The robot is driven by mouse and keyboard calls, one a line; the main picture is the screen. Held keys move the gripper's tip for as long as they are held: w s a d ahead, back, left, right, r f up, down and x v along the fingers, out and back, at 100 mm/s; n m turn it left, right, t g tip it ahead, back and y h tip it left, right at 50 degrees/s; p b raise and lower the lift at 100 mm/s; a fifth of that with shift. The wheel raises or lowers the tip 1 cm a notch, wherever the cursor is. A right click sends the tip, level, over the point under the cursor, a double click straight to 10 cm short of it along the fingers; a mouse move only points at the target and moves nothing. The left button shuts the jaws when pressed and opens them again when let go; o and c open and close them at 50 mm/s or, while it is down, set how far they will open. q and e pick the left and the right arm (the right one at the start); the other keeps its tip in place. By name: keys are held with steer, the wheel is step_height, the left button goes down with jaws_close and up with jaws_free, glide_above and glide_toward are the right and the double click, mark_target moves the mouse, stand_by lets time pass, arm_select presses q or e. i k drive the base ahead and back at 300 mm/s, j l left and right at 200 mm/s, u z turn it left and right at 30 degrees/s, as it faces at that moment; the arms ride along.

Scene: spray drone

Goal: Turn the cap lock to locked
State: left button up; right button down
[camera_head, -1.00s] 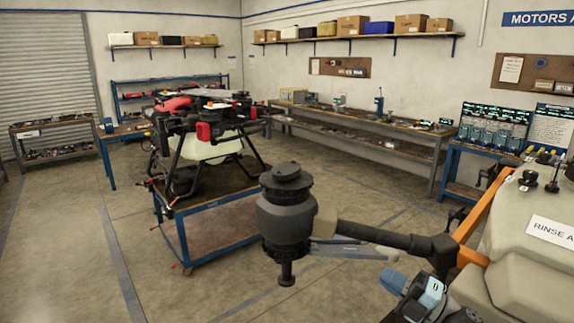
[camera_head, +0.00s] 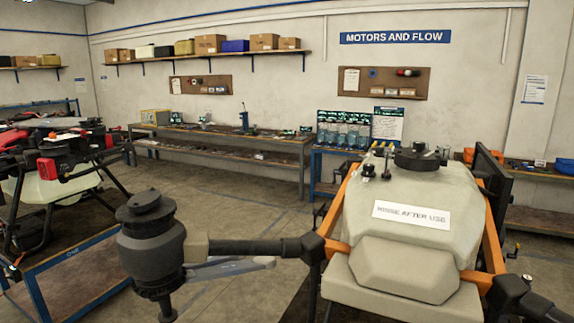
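A large pale tank (camera_head: 425,215) with a "RINSE AFTER USE" label (camera_head: 411,214) stands at the right, within an orange frame (camera_head: 340,190). A round dark cap (camera_head: 417,157) sits on top of the tank. Small dark fittings (camera_head: 375,167) stand on the tank beside the cap, at its left. The cap lock is too small for me to tell its position. Neither of my grippers shows in the view.
A black drone arm with a motor (camera_head: 150,245) reaches out left of the tank. Another drone (camera_head: 55,170) sits on a blue-framed cart (camera_head: 62,262) at the left. A workbench (camera_head: 225,140) lines the back wall. Open floor lies between cart and bench.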

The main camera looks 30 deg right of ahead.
mark_target(419, 146)
steer(key=i+j, duration=0.2)
steer(key=i, duration=0.15)
steer(key=i+j, duration=0.15)
steer(key=i, duration=0.15)
steer(key=i+j+z, duration=0.25)
steer(key=z, duration=0.25)
steer(key=i+j+z, duration=0.45)
steer(key=k+z, duration=0.1)
steer(key=z, duration=1.15)
steer(key=k+l+z, duration=0.15)
steer(key=l, duration=0.3)
steer(key=i, duration=0.05)
